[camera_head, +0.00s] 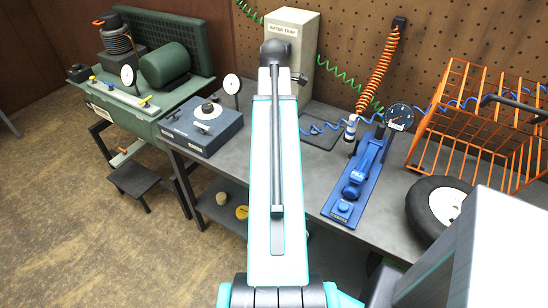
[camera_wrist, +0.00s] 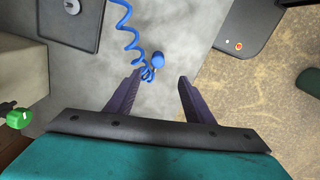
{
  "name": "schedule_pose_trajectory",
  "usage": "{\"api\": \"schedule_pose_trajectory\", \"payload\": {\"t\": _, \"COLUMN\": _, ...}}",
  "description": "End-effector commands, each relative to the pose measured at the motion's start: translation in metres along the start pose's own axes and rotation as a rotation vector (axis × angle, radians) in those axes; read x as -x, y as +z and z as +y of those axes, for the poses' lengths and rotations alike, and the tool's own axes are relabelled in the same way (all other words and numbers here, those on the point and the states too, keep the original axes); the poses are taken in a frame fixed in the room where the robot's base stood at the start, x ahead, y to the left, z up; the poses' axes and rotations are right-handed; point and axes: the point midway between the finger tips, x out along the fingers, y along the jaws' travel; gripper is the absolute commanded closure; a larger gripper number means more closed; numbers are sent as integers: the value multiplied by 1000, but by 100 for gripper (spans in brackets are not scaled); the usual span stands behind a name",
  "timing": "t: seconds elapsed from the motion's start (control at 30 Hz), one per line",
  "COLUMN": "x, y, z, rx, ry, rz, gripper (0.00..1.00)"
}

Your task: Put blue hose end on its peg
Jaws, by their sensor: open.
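The blue coiled hose (camera_wrist: 130,35) comes down from the top of the wrist view onto the grey bench. Its rounded blue end (camera_wrist: 157,60) lies at a few loops of hose just beyond my fingertips. My gripper (camera_wrist: 160,77) is open, with dark fingers apart and nothing held; the hose end is in front of the gap. In the head view, blue hose (camera_head: 320,128) shows on the bench right of my arm, but my arm hides the end and my fingers. I cannot make out the blue hose's peg in either view.
A beige water trap box (camera_head: 295,40) stands behind my arm. A blue box with a dial (camera_head: 203,125) is at left, and a blue pump (camera_head: 357,180), orange wire basket (camera_head: 480,120) and wheel (camera_head: 430,205) at right. An orange hose (camera_head: 380,70) hangs on the pegboard.

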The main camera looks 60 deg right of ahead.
Motion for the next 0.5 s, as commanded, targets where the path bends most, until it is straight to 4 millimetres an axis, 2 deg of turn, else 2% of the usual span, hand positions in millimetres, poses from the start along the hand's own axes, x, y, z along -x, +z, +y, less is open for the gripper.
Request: {"api": "schedule_pose_trajectory", "payload": {"t": 0.5, "x": -6, "y": 1, "z": 0, "rx": -1, "ry": -2, "rz": -1, "gripper": 52}}
